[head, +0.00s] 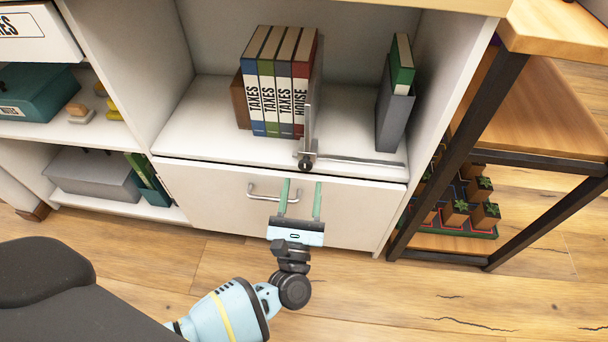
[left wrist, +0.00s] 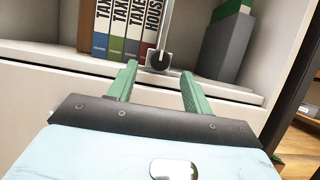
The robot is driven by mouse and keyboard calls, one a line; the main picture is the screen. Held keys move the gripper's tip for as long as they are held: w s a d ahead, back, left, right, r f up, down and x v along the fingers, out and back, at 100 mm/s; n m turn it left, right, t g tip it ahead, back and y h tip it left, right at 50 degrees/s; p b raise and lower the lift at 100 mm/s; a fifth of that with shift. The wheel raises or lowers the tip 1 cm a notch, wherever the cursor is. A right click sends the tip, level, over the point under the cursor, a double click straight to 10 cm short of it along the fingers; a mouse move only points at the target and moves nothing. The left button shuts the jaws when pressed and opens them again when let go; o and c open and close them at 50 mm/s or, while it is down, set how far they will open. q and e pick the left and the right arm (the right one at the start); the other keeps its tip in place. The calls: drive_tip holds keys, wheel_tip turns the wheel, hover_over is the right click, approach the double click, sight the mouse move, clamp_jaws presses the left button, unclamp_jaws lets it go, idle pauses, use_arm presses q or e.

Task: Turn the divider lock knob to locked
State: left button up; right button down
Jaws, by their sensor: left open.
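The divider lock knob (head: 306,162) is a small dark round knob at the foot of the upright metal divider (head: 309,130), at the shelf's front edge. The knob also shows in the left wrist view (left wrist: 158,60), beyond and between my fingertips, with a light mark on its face. A metal rail (head: 360,162) runs from it to the right along the shelf. My left gripper (head: 302,184) is open and empty, its green fingers pointing at the shelf, just below the knob and apart from it in the head view. My right gripper is out of view.
Several binders (head: 275,85) labelled TAXES and HOUSE stand left of the divider. A grey holder (head: 393,115) with a green book stands at right. Below the shelf is a white drawer with a metal handle (head: 262,195). A dark-framed side shelf (head: 520,160) stands at right.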

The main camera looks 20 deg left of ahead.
sight(305, 168)
use_arm(q)
drive_tip(key=x, duration=0.3)
drive_tip(key=shift+w, duration=0.1)
drive_tip(key=shift+w+a+r, duration=0.1)
drive_tip(key=shift+w, duration=0.15)
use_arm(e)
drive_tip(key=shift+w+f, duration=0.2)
use_arm(q)
drive_tip(key=shift+c, duration=0.4)
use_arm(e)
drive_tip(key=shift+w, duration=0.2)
use_arm(q)
drive_tip(key=c, duration=0.9)
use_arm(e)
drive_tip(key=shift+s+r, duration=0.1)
